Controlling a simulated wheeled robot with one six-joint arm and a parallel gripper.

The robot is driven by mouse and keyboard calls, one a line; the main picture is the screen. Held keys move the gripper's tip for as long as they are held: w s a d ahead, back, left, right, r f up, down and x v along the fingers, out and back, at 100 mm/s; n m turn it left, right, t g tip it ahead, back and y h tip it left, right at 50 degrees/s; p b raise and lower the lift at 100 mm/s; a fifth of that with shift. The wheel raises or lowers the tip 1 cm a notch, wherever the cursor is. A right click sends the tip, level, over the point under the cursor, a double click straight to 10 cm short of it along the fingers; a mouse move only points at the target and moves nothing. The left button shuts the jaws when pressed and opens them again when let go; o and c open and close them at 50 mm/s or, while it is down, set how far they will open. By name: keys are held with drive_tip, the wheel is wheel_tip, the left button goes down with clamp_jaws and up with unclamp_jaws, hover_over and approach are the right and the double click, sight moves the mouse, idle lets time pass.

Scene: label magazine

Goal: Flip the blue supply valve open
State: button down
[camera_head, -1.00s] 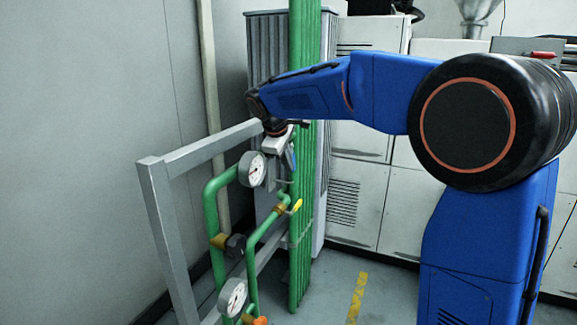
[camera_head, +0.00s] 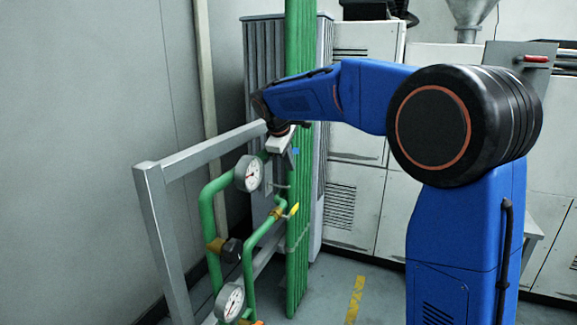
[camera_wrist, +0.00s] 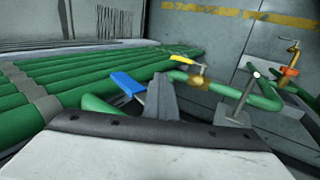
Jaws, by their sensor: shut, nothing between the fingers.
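The blue supply valve's handle (camera_wrist: 127,84) shows in the wrist view, just left of my gripper (camera_wrist: 162,88). My gripper's grey fingers are shut and empty, with their tips close beside the handle. I cannot tell whether they touch it. In the head view only a small blue patch of the handle (camera_head: 296,150) shows, right beside my gripper (camera_head: 289,156) and in front of the green pipes. The valve body under the handle is mostly hidden by the fingers.
A yellow-handled valve (camera_head: 293,209) sits below on green piping with gauges (camera_head: 249,173) and (camera_head: 230,302). A grey frame (camera_head: 205,150) stands left of it. Vertical green pipes (camera_head: 298,230) rise just behind. An orange-handled valve (camera_wrist: 289,71) shows in the wrist view.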

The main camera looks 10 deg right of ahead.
drive_tip(key=shift+w+d+r, duration=0.1)
drive_tip(key=shift+r, duration=0.05)
drive_tip(key=shift+r, duration=0.8)
drive_tip(key=v, duration=1.7)
